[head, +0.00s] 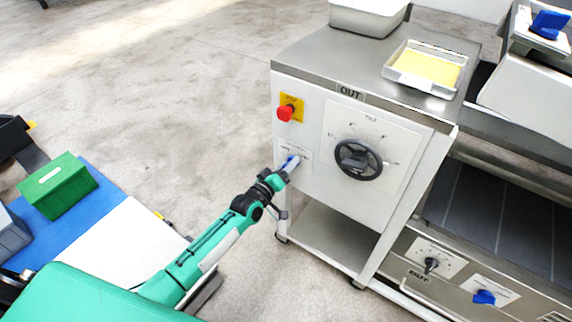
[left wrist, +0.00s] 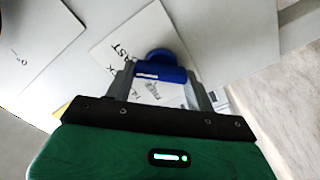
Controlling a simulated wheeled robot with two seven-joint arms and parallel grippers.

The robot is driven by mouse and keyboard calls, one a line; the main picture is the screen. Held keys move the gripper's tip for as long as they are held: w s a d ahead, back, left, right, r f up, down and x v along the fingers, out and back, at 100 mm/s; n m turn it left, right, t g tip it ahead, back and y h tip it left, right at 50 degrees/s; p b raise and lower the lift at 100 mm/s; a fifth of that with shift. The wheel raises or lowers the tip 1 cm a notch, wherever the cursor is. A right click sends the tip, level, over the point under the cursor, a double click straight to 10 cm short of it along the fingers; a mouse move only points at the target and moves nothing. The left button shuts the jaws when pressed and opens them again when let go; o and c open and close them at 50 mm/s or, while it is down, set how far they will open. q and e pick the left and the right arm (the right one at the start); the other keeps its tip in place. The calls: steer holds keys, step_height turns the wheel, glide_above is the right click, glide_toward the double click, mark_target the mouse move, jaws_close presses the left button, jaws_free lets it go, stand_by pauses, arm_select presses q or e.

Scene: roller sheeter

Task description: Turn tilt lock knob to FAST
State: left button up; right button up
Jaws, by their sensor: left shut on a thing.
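The tilt lock knob is blue and sits on a white label plate on the front panel of the steel cabinet, below the red stop button. In the head view only a bit of the blue knob (head: 291,159) shows past my gripper. In the left wrist view the knob (left wrist: 160,72) lies between the fingers, beside a label (left wrist: 122,47) whose letters "AST" are readable. My left gripper (head: 287,165) is shut on the knob; it also shows in the left wrist view (left wrist: 160,85). The knob's exact pointing is hard to tell. My right gripper is not in view.
A black handwheel (head: 358,160) with a dial stands right of the knob. The red stop button (head: 285,113) is above it. A tray with a yellow sheet (head: 427,67) rests on the cabinet top. Open floor lies left of the cabinet.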

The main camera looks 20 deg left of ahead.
arm_select(q)
steer(key=shift+f+m, duration=0.1)
steer(key=shift+m, duration=0.3)
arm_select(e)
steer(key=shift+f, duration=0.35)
arm_select(q)
steer(key=o, duration=1)
steer(key=p+v, duration=0.1)
steer(key=v, duration=1.3)
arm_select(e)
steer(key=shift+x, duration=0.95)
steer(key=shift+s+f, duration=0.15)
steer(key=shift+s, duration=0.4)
